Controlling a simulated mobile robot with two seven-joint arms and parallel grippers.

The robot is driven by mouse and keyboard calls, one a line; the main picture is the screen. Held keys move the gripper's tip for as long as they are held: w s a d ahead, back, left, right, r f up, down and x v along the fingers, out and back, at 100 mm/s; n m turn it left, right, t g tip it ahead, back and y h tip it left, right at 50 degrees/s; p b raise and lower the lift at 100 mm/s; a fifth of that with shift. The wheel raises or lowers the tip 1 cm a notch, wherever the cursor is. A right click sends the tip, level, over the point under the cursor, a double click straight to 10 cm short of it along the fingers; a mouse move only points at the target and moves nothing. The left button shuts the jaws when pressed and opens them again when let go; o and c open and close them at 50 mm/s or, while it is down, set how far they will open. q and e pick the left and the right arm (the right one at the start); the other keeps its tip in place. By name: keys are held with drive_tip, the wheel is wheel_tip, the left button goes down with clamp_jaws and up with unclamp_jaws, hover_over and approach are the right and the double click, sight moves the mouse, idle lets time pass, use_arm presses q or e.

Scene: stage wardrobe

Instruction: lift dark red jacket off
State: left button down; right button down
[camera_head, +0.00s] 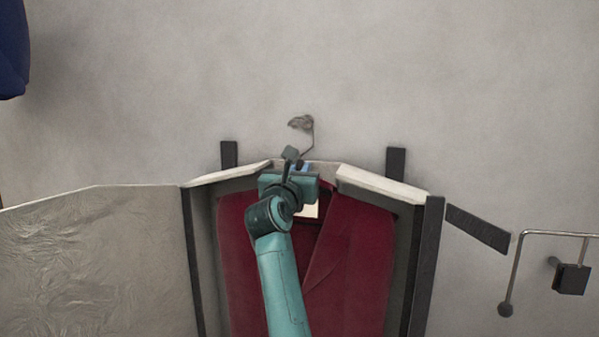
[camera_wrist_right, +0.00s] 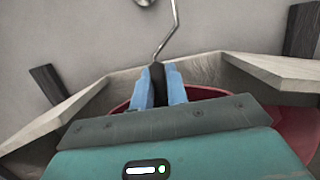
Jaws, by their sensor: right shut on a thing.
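The dark red jacket (camera_head: 350,265) hangs upright in the head view, its front partly covered by my right arm. Its red cloth also shows low in the right wrist view (camera_wrist_right: 298,130). A thin metal hook (camera_head: 309,145) rises above its collar to a grey fitting on the wall. My right gripper (camera_head: 294,162) is at the collar top, below the hook. In the right wrist view its blue fingers (camera_wrist_right: 157,84) are closed around a dark piece at the foot of the hook's wire, apparently the hanger neck. My left gripper is out of view.
Pale sloping boards (camera_head: 380,186) flank the gripper on both sides, with dark posts (camera_head: 427,265) beside the jacket. A grey crinkled panel (camera_head: 90,265) stands left. A bent metal rod (camera_head: 516,270) is at right, and a dark blue thing (camera_head: 12,50) at upper left. The wall above is clear.

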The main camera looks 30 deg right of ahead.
drive_tip(key=shift+r, duration=0.5)
drive_tip(key=shift+s+a, duration=0.1)
drive_tip(key=r+v, duration=0.1)
drive_tip(key=v, duration=0.7)
drive_tip(key=shift+s+a+r, duration=0.2)
drive_tip(key=shift+s+a, duration=0.15)
drive_tip(key=shift+a, duration=0.05)
idle(0.6)
